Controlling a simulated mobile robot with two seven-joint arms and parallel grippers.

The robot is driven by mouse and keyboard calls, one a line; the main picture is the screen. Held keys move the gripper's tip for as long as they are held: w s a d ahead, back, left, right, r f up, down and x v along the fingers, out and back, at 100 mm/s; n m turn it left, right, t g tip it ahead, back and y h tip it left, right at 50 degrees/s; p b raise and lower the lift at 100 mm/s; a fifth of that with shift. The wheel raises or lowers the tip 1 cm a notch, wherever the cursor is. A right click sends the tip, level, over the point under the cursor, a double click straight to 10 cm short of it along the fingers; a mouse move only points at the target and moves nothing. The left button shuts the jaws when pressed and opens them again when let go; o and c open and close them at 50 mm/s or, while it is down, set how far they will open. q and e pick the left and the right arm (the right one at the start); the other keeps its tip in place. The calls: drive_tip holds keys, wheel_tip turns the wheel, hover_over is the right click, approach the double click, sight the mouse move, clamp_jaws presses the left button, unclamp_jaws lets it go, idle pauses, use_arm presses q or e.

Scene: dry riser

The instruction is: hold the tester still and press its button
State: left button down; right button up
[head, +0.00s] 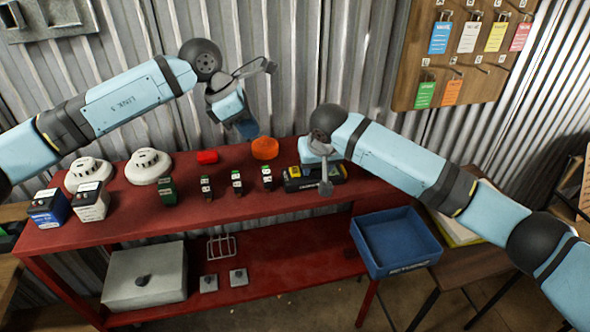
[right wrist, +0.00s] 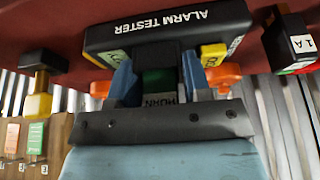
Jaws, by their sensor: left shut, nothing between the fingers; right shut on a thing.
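The alarm tester (head: 296,184) is a dark box with yellow parts on the right part of the red bench. Its lettered face shows in the right wrist view (right wrist: 165,26), with yellow and green parts beside the fingers. My right gripper (head: 322,168) is at the tester and shut on it; its blue fingers (right wrist: 160,75) sit either side of a green part. I cannot tell which part is the button. My left gripper (head: 247,128) is shut and empty, raised above the bench behind the small parts, left of the tester.
An orange dome (head: 265,148) and a red piece (head: 207,157) stand at the bench's back. Several small modules (head: 237,182), two white detectors (head: 149,166) and two batteries (head: 48,208) stand to the left. A blue tray (head: 395,240) is at the right. The bench's front strip is clear.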

idle(0.4)
drive_tip(key=o, duration=1.2)
